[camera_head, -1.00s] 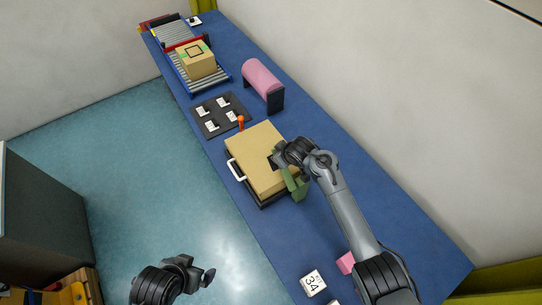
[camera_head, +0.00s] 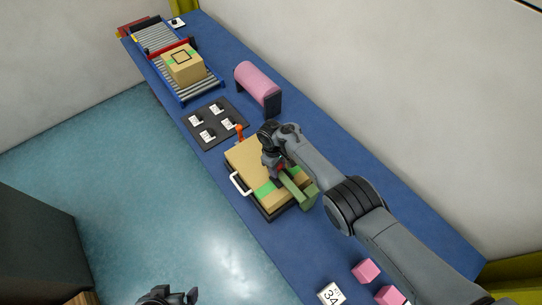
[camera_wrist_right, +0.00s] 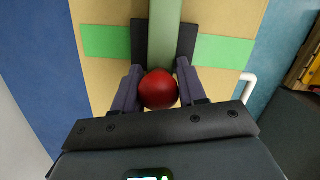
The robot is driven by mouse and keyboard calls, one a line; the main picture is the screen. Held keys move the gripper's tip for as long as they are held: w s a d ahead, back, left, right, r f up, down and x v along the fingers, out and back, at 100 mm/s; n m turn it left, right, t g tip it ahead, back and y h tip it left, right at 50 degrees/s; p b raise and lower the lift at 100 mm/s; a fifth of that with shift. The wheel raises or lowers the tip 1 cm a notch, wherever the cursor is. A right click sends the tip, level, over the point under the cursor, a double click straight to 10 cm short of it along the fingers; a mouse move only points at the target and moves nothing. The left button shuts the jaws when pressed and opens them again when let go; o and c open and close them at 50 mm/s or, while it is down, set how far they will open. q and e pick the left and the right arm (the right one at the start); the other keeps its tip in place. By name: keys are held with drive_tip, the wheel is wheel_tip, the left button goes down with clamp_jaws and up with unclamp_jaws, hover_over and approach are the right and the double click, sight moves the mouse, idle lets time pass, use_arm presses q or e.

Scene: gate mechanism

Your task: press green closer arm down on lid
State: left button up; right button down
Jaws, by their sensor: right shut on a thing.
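The tan lid (camera_head: 247,160) lies flat on a dark base with a white handle (camera_head: 240,184) in the head view. A bright green strip (camera_head: 265,188) crosses the lid's near end. The green closer arm (camera_head: 297,190) reaches from the right edge over the lid; in the right wrist view (camera_wrist_right: 164,30) it crosses the strip (camera_wrist_right: 108,41). I cannot tell whether it touches the lid. My right gripper (camera_head: 279,170) is over the lid, shut on the red ball knob (camera_wrist_right: 158,90). My left gripper (camera_head: 178,298) is cut off at the bottom edge.
A black panel with white tiles (camera_head: 215,124), a pink roll on a stand (camera_head: 258,83) and a roller conveyor with a carton (camera_head: 184,65) stand beyond the lid. Pink blocks (camera_head: 366,271) and a white numbered tile (camera_head: 331,294) lie nearer on the blue table.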

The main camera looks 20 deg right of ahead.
drive_tip(key=shift+d+f, duration=0.1)
drive_tip(key=shift+f, duration=0.1)
use_arm(q)
drive_tip(key=shift+w+a+r, duration=0.1)
drive_tip(key=shift+w+r, duration=0.05)
drive_tip(key=shift+w, duration=0.2)
use_arm(e)
drive_tip(key=shift+f, duration=0.15)
drive_tip(key=c, duration=1.1)
unclamp_jaws()
drive_tip(key=o, duration=0.4)
use_arm(q)
drive_tip(key=shift+d, duration=0.2)
